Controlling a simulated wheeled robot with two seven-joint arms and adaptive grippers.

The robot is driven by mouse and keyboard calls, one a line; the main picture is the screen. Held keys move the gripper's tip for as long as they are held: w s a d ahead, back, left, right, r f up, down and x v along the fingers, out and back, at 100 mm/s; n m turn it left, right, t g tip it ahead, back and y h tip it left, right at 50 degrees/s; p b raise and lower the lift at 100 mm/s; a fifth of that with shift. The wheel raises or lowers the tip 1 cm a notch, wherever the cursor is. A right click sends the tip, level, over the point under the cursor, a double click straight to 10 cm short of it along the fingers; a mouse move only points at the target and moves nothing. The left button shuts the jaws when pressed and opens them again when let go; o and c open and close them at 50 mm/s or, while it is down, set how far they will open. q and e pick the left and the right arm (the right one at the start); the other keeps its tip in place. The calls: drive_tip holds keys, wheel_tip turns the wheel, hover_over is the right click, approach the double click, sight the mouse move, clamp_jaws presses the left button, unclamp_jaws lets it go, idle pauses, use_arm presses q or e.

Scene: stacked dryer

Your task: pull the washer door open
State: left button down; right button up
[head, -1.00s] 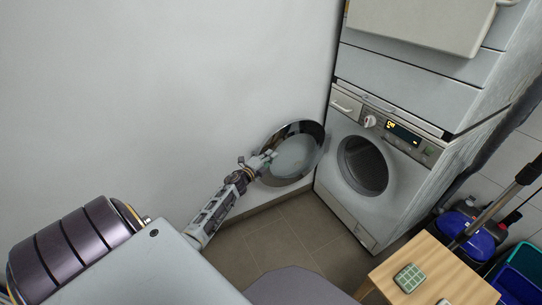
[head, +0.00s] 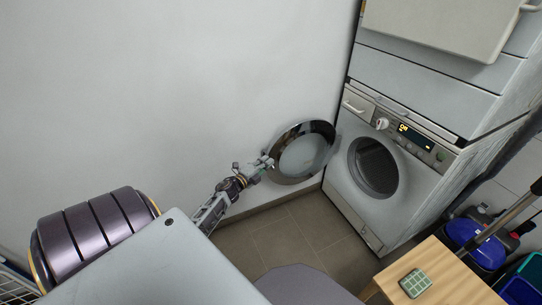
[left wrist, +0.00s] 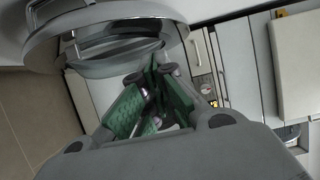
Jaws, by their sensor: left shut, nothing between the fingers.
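The washer (head: 400,190) stands at the right of the head view under a stacked unit. Its round door (head: 304,152) is swung wide open to the left, close to the wall, and the dark drum opening (head: 373,166) is exposed. In the left wrist view the door (left wrist: 105,28) fills the upper left. My left gripper (head: 264,165) is at the door's left edge in the head view. Its green-padded fingers (left wrist: 150,100) are shut and hold nothing; whether they touch the door I cannot tell. My right gripper is out of view.
A wooden table (head: 445,275) with a green gridded object (head: 414,283) stands at the lower right. A blue bucket (head: 472,233) and a pole are behind it. The pale wall (head: 180,100) is close behind the door. Tiled floor (head: 300,228) is clear before the washer.

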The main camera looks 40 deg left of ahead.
use_arm(q)
drive_tip(key=shift+s+a, duration=0.15)
drive_tip(key=shift+s, duration=0.5)
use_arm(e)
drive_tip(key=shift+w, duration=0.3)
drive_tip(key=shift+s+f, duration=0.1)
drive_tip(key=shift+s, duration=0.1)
